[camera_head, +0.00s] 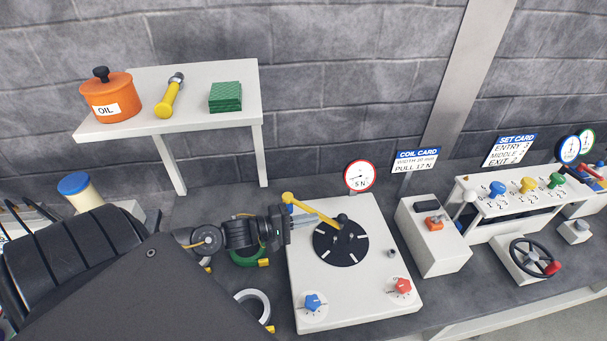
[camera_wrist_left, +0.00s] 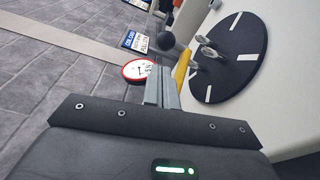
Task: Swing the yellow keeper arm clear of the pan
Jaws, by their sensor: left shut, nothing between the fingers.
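The yellow keeper arm (camera_head: 312,208) reaches from a yellow ball end at upper left to a dark pivot knob at the top edge of the black round pan (camera_head: 338,252). It lies slanted over the pan's upper left rim. My left gripper (camera_head: 291,219) is shut and empty, just below the arm's ball end. In the left wrist view the closed fingers (camera_wrist_left: 160,84) point toward the dark knob (camera_wrist_left: 168,41), with the yellow arm (camera_wrist_left: 181,69) right beside them. I cannot tell whether they touch. The pan (camera_wrist_left: 238,58) shows at the right there. My right gripper is not in view.
The white plate (camera_head: 350,305) under the pan carries a blue knob (camera_head: 312,302) and a red knob (camera_head: 403,287). A round dial (camera_head: 359,176) stands behind it. Rolls (camera_head: 252,304) lie to its left. A grey box (camera_head: 432,245) stands close on the right.

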